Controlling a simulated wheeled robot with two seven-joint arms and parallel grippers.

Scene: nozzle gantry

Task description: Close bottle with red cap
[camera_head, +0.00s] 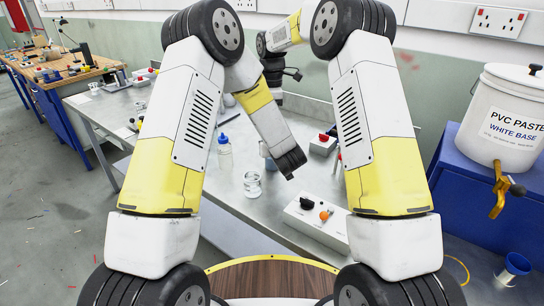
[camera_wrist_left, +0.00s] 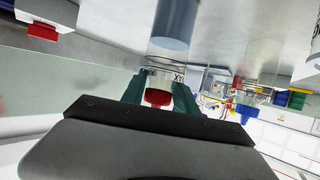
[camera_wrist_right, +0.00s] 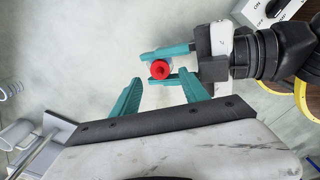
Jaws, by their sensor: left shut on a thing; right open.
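A round red cap (camera_wrist_right: 160,70) sits between the teal fingers of my left gripper (camera_wrist_right: 148,67) in the right wrist view. Something pale shows at its edge; I cannot tell whether a bottle is under it. The left wrist view also shows the red cap (camera_wrist_left: 158,97) between the left fingers (camera_wrist_left: 158,91). My right gripper (camera_wrist_right: 161,79) is open and empty, its fingertips spread on either side of the cap's line. In the head view my arms hide both sets of fingertips. A clear, open-topped glass bottle (camera_head: 252,185) stands upright on the bench.
A squeeze bottle with a blue top (camera_head: 224,152) stands behind the glass bottle. A white switch box (camera_head: 316,221) lies at the bench's near right, and a box with a red button (camera_head: 322,145) farther back. The bench (camera_head: 235,205) is bare around the glass bottle.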

